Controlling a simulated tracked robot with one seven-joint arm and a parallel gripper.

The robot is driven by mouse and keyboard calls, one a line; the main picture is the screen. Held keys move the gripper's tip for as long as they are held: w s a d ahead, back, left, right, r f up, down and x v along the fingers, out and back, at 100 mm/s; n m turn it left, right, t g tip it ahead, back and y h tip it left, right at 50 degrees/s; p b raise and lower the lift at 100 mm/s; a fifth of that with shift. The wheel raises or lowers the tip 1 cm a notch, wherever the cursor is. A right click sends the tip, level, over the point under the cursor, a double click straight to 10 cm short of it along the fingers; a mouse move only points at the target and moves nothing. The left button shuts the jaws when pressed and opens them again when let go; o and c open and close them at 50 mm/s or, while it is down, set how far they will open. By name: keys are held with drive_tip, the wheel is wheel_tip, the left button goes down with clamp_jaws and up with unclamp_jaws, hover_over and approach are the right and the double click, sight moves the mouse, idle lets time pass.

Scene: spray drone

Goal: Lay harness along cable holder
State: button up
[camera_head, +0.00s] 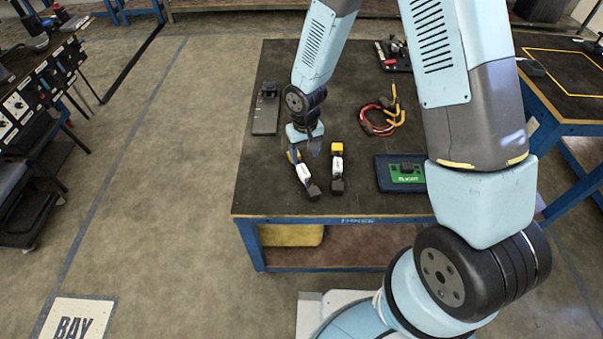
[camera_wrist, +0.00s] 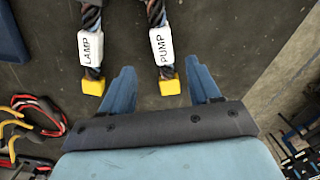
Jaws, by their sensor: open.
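The harness is likely the loose loop of red, black and yellow cables (camera_head: 383,120) on the dark table; part of it shows at the left of the wrist view (camera_wrist: 30,125). I cannot tell which thing is the cable holder. Two short dark cable pieces with yellow ends lie side by side, labelled LAMP (camera_wrist: 91,48) and PUMP (camera_wrist: 161,46). My gripper (camera_wrist: 162,67) is open, its blue fingers apart. The PUMP piece's yellow end lies between the fingers in the picture, with no visible grip. In the head view my gripper (camera_head: 304,140) is low over the table, its fingers partly unclear.
A dark blue tray with a green board (camera_head: 408,172) lies at the table's front right. A grey plate with a black block (camera_head: 266,108) lies at the left. A black fixture (camera_head: 394,54) stands at the back. The front left tabletop is clear. My arm hides part of the right side.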

sight(303, 170)
drive_tip(key=shift+s+a+f, duration=0.1)
drive_tip(key=shift+f, duration=1.8)
drive_tip(key=shift+s+a+f, duration=0.1)
drive_tip(key=shift+f, duration=1.8)
drive_tip(key=shift+c, duration=0.3)
clamp_jaws()
